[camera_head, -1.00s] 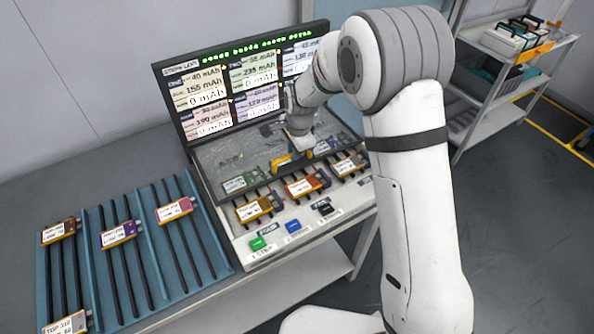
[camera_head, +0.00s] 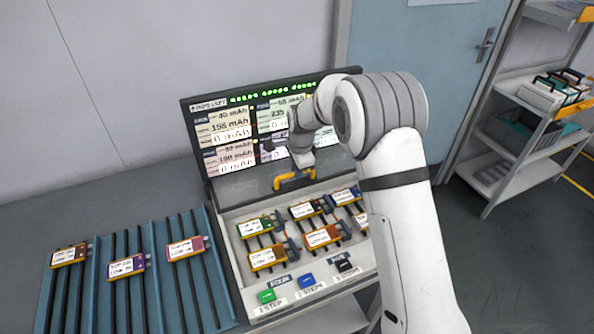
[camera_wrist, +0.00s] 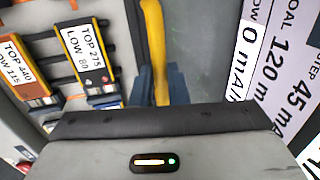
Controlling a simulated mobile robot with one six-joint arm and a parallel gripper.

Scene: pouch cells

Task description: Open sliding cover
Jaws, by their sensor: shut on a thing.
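The sliding cover (camera_head: 238,187) is a grey see-through panel at the back of the tester bay, below the screen. Its yellow handle (camera_head: 286,184) stands at the panel's front, and it also shows in the wrist view (camera_wrist: 153,42). My gripper (camera_head: 299,168) is at the handle. In the wrist view, the blue fingers of my gripper (camera_wrist: 160,84) sit on both sides of the yellow bar, shut on it. Pouch cells in the bay, such as a green-edged one (camera_head: 255,226) and an orange one (camera_head: 322,237), lie uncovered in front of the panel. My arm hides the bay's right side.
The screen (camera_head: 225,130) stands behind the bay. Green (camera_head: 267,296), blue (camera_head: 306,280) and black (camera_head: 345,264) buttons line the front. A blue rack (camera_head: 90,300) with several pouch cells lies to the left. A shelf cart (camera_head: 520,135) stands at the right.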

